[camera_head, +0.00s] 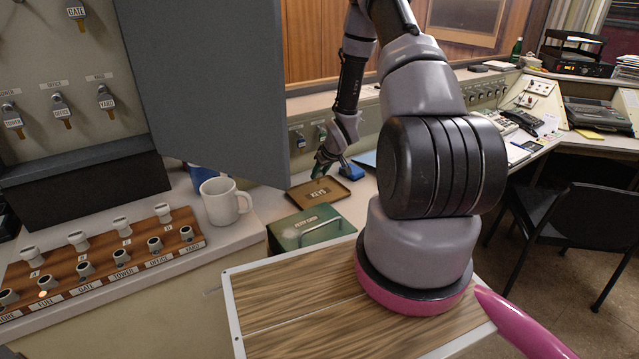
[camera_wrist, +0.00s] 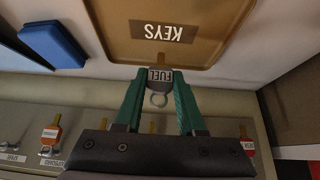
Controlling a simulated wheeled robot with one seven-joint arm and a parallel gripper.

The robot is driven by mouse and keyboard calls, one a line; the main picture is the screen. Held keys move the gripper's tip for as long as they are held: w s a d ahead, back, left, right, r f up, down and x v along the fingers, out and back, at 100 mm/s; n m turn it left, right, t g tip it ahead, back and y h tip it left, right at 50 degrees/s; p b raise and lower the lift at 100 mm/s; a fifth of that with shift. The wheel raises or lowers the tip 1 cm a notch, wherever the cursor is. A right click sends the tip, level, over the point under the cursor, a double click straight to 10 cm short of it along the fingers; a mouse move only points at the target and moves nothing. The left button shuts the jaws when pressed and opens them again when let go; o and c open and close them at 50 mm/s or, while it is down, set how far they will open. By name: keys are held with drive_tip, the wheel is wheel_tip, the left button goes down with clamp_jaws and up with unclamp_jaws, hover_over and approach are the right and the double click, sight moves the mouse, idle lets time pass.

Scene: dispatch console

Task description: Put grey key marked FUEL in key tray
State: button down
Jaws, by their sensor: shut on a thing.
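The grey key marked FUEL (camera_wrist: 160,76) is between the green fingers of my gripper (camera_wrist: 160,82) in the wrist view, with its ring towards the palm. My gripper is shut on it. The brown key tray marked KEYS (camera_wrist: 212,52) lies just beyond the fingertips in the wrist view. In the head view the key tray (camera_head: 300,199) is on the counter, and my gripper (camera_head: 318,174) is at its back edge. The key is too small to make out in the head view. I cannot tell its exact height above the counter.
A blue object (camera_head: 349,171) stands right of the tray. A green box with a handle (camera_head: 311,227) is in front of it. A white mug (camera_head: 224,201) and an open grey cabinet door (camera_head: 215,80) are at the left. Keys hang on a panel (camera_wrist: 60,125) behind.

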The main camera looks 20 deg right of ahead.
sight(318, 183)
drive_tip(key=shift+f, duration=1.85)
drive_tip(key=shift+f, duration=0.1)
drive_tip(key=c, duration=0.5)
unclamp_jaws()
